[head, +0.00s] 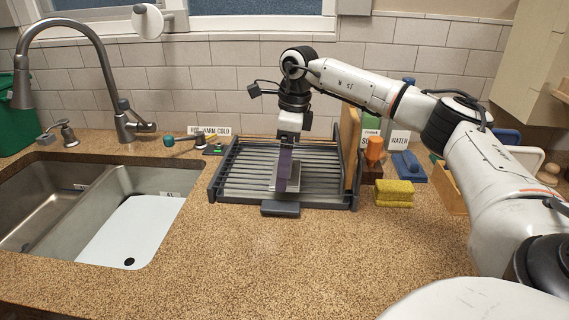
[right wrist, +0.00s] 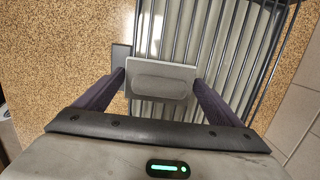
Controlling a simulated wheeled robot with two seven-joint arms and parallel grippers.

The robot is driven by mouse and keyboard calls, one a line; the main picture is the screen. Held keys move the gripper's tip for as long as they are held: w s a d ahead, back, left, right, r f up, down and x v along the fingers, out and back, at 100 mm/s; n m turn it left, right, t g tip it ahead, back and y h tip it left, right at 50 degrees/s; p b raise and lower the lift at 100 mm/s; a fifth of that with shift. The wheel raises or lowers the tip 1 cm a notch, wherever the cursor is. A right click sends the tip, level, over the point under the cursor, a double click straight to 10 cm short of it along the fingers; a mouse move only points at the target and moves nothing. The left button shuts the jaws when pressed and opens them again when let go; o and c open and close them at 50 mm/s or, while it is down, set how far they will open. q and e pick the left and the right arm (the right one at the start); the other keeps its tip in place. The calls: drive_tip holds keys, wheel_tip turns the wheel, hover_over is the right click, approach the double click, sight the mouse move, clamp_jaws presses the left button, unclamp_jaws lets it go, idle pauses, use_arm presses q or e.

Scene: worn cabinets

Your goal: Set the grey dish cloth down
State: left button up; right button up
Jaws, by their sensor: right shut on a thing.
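The grey dish cloth (right wrist: 160,80) is a small, flat grey rectangle between the fingers of my right gripper (right wrist: 158,83) in the right wrist view. In the head view my right gripper (head: 285,186) points straight down over the dark dish rack (head: 235,172), its purple fingers shut on the cloth. A pale edge of the cloth (head: 294,180) shows beside the fingers, the rest is hidden. I cannot tell whether the cloth touches the rack's bars. My left gripper is not in view.
A double sink (head: 150,180) with a tall faucet (head: 110,75) lies left of the rack. A yellow sponge stack (head: 394,193), an orange-topped bottle (head: 375,150) and a blue brush (head: 408,166) stand to its right. The counter in front (head: 260,260) is clear.

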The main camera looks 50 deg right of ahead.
drive_tip(key=shift+f, duration=0.15)
drive_tip(key=o, duration=0.8)
drive_tip(key=r, duration=0.8)
drive_tip(key=s+d+r, duration=0.1)
drive_tip(key=r, duration=0.3)
drive_tip(key=shift+r, duration=0.15)
